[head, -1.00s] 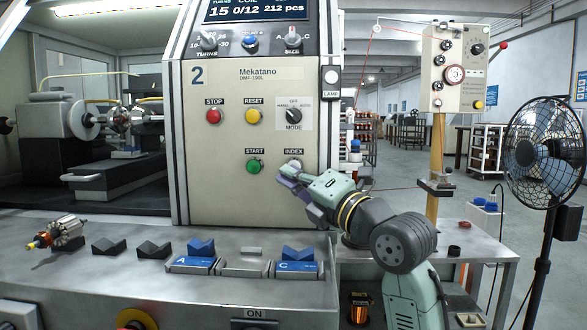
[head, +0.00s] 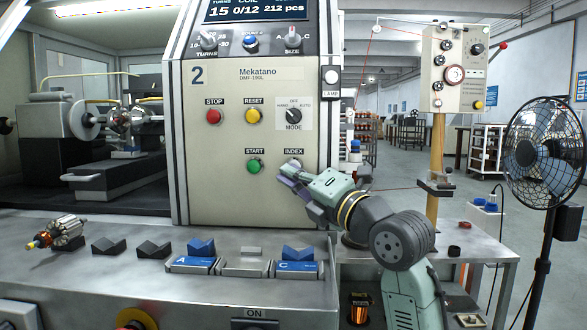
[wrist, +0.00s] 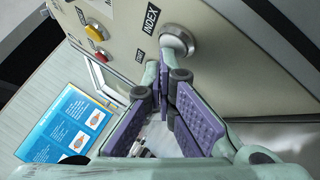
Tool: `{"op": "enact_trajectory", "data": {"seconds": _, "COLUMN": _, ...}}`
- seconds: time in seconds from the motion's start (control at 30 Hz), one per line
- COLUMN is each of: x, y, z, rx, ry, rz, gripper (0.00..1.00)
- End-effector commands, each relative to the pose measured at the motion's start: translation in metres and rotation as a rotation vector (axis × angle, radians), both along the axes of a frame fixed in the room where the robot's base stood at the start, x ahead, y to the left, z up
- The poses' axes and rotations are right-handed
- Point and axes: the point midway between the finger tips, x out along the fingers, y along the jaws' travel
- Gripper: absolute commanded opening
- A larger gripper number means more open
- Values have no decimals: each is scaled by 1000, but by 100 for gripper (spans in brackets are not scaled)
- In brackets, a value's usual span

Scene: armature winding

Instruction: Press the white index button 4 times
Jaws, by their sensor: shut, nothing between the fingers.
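The white index button (wrist: 176,42) sits in a metal ring under the INDEX label in the wrist view. In the head view the button (head: 294,163) shows at the lower right of the machine's panel, just above my fingers. My gripper (head: 284,179) is shut and empty, pointing at the panel from the right. In the wrist view the gripper's fingertips (wrist: 164,72) are together just below the button and overlap its lower edge. I cannot tell whether they touch it.
The green START button (head: 254,167) is close to the left of my gripper. The red STOP button (head: 213,117), yellow RESET button (head: 253,117) and MODE knob (head: 294,116) are above. The display (head: 258,10) reads 15, 0/12, 212 pcs. Blue blocks (head: 298,256) stand on the ledge below.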

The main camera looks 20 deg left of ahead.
Motion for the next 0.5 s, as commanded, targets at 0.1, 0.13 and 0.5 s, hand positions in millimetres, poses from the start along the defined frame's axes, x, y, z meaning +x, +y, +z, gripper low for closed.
{"op": "enact_trajectory", "data": {"seconds": 0.1, "x": -5, "y": -2, "z": -1, "rx": 0, "ry": -1, "rz": 0, "gripper": 0}}
{"op": "enact_trajectory", "data": {"seconds": 0.13, "x": -6, "y": -2, "z": -1, "rx": -1, "ry": -2, "rz": 0, "gripper": 0}}
{"op": "enact_trajectory", "data": {"seconds": 0.5, "x": -15, "y": -5, "z": 0, "rx": 0, "ry": 0, "rz": 0, "gripper": 0}}
